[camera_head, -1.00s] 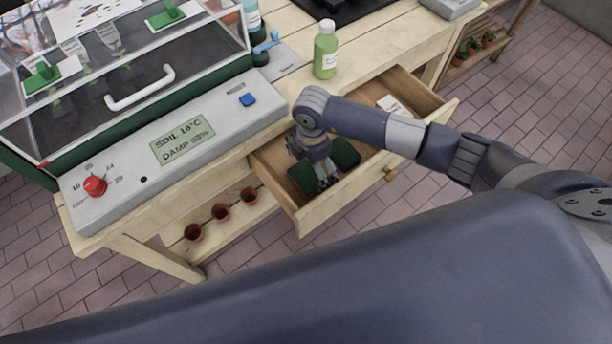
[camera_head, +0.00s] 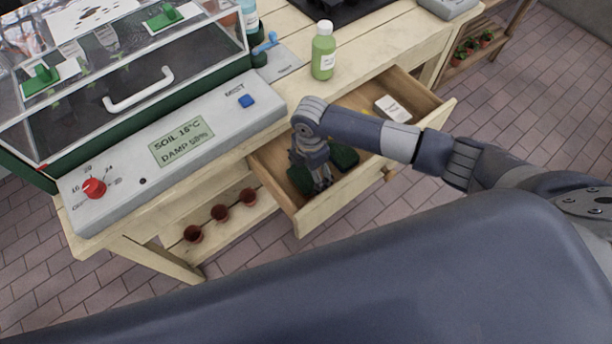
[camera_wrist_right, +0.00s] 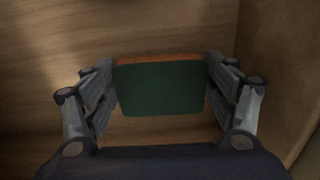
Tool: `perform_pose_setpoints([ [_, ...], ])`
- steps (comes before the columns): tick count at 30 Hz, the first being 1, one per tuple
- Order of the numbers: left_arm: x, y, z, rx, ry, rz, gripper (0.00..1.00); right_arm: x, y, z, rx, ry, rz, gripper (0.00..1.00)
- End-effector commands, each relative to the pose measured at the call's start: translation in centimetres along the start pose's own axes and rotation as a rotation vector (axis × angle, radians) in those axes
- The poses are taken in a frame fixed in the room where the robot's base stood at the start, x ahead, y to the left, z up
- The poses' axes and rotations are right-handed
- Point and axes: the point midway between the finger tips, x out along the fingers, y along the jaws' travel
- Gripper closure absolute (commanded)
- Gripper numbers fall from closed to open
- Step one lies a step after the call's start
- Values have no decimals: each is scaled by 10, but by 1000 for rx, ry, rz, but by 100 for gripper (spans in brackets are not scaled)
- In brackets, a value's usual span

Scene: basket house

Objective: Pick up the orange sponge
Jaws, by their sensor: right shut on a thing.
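The orange sponge (camera_wrist_right: 160,88) is a block with a dark green face and an orange edge, seen in the right wrist view. My right gripper (camera_wrist_right: 162,90) is shut on it, one finger at each side. In the head view my right gripper (camera_head: 320,184) points down into the open wooden drawer (camera_head: 318,212). Dark green patches show on both sides of it there; the gripper hides what lies between. I cannot tell whether the sponge is clear of the drawer floor. My left gripper is not in view.
A white packet (camera_head: 392,108) lies farther back in the drawer. A green bottle (camera_head: 323,55) stands on the bench above. A grey control box (camera_head: 180,150) with a glass case is left of the drawer. Several small pots (camera_head: 220,212) sit on the low shelf.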

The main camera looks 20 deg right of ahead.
Motion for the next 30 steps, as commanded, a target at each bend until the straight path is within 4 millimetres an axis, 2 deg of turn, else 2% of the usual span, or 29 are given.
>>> perform_pose_setpoints([
  [5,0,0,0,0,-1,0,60,-8,1,0,0,0,2,30],
  [18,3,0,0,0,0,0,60,-87,1,0,0,0,3,30],
  [23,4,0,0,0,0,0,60,-99,0,0,0,0,1,30],
  [30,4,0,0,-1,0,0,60,-100,0,0,0,0,0,30],
])
